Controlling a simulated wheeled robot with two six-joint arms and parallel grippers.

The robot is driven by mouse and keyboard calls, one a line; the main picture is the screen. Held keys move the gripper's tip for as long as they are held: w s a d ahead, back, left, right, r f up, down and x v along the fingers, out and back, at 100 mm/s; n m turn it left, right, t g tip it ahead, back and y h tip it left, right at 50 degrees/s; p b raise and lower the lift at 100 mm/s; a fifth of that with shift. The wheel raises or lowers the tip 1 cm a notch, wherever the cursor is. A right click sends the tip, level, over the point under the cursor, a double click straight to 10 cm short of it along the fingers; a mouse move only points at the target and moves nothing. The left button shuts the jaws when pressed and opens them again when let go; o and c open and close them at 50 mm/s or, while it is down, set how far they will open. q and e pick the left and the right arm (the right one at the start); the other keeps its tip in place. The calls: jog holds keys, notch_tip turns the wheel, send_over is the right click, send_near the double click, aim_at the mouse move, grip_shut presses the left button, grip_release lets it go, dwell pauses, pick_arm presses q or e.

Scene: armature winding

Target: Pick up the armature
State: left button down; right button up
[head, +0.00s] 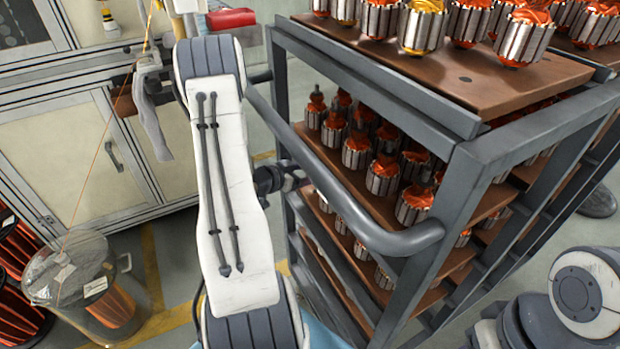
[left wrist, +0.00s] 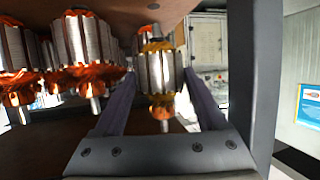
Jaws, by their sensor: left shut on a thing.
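In the left wrist view my left gripper (left wrist: 160,75) is shut on an armature (left wrist: 158,71). It has a silver ribbed body, yellow windings and a thin shaft, and lies between the two dark fingers. Whether it still touches the shelf is not clear. Other armatures with orange windings (left wrist: 82,42) are close beside it on the left. In the head view a dark wrist part of mine reaches toward the rack's left side, but the fingers and the held armature are hidden. My right gripper is out of view; only part of that arm shows at lower right.
A grey metal rack (head: 465,180) holds several brown shelves of orange-wound armatures. Its rounded handle bar (head: 405,241) and posts stand close to my left arm. A gold-coloured armature (head: 422,27) is on the top shelf. A cabinet (head: 75,150) and a clear drum (head: 85,280) are at left.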

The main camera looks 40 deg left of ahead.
pick_arm(q)
jog(key=s+a, duration=0.2)
jog(key=s, duration=1.5)
jog(key=shift+s+a+f, duration=0.15)
jog(key=shift+s+a, duration=0.1)
jog(key=shift+s, duration=0.05)
